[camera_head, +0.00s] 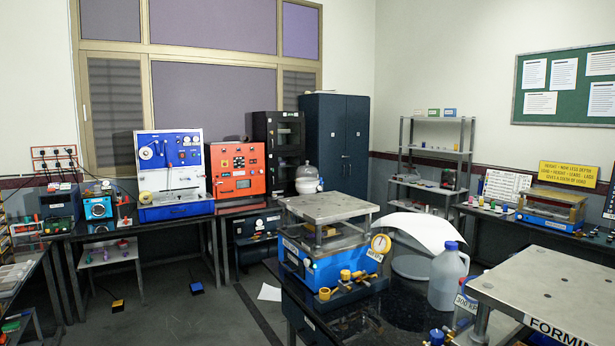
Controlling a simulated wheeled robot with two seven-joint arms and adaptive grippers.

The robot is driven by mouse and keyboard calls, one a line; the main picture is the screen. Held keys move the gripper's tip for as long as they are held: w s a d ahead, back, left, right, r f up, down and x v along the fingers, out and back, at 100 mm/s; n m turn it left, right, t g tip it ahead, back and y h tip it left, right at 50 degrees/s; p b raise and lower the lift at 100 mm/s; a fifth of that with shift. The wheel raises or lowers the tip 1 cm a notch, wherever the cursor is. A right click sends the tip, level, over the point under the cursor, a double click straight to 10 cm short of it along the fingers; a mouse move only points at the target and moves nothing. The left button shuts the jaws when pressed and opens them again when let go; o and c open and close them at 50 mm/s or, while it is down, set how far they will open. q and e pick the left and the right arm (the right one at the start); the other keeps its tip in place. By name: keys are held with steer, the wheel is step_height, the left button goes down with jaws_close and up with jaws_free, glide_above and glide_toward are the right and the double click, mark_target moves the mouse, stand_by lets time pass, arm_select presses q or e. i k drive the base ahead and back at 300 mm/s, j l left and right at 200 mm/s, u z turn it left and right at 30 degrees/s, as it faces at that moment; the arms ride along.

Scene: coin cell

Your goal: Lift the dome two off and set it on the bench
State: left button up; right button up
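No other dome is clear to me. Neither of my grippers shows in this view.
A blue press (330,209) with a steel top, brass fittings and a gauge stands on the near bench. A blue-capped jug (447,275) and a white curved sheet (424,231) are beside it. Another steel plate (553,290) fills the right front. Open floor (180,315) lies at left.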

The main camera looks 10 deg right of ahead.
mark_target(305, 173)
steer(key=i+j+u, duration=0.2)
steer(key=i+u, duration=0.15)
steer(key=i, duration=0.6)
steer(key=i+u, duration=0.3)
steer(key=i, duration=2.7)
steer(key=i+l+z, duration=0.2)
steer(key=i+z, duration=0.65)
steer(key=i, duration=0.15)
steer(key=i+j+z, duration=0.2)
steer(key=i+z, duration=0.2)
steer(key=i+j+z, duration=0.4)
steer(key=i, duration=0.15)
steer(key=i+l+z, duration=0.35)
steer(key=i, duration=0.5)
steer(key=i+j+z, duration=0.1)
steer(key=i+z, duration=0.25)
steer(key=i, duration=0.55)
